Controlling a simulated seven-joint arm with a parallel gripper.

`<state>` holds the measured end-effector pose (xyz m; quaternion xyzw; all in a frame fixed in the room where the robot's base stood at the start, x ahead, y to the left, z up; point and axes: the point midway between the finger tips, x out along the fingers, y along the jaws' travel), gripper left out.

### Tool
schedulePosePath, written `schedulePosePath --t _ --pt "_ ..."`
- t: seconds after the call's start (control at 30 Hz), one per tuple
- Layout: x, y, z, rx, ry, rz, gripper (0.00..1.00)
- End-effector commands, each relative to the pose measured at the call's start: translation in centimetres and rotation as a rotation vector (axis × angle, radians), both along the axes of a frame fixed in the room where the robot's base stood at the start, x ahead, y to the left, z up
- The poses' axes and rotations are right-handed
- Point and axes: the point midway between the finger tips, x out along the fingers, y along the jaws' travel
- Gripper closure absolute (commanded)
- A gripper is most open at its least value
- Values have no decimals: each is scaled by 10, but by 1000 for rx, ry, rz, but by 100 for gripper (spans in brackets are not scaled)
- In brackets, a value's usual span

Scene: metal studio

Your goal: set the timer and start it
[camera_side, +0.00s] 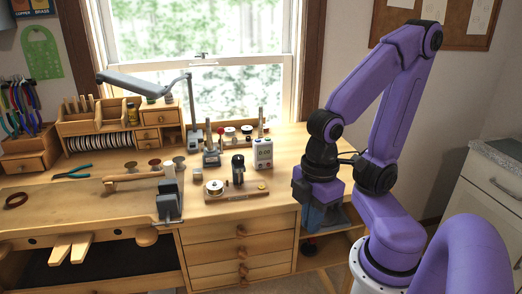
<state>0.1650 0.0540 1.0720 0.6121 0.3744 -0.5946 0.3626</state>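A small white device with a display and buttons, which looks like the timer (263,153), stands upright on the bench, right of centre. The display is too small to read. In front of it lies a wooden board (236,194) with a round brass-rimmed dial (215,187) at its left and a small yellow piece at its right. A dark cylindrical object (238,170) stands at the board's back edge. My gripper (303,190) hangs at the bench's right front, to the right of the timer and apart from it. Its fingers are too small and dark to make out.
A clamp-like grey tool (170,200) stands at the bench's front edge. A grey lamp (150,85) reaches over from behind. Several small tools and spools stand behind the timer. Pliers (73,172) lie at the left. The bench top (285,165) right of the timer is clear.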

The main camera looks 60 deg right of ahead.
Motion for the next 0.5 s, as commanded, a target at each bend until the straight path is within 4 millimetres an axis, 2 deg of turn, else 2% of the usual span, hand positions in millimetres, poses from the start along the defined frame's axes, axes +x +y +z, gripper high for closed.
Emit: schedulePosePath --t 0.17,0.33,0.5 --pt "20 6 10 -1 -1 -21 100" --pt "60 12 28 -5 -3 -53 100" --pt "105 8 47 -11 -3 -87 100"
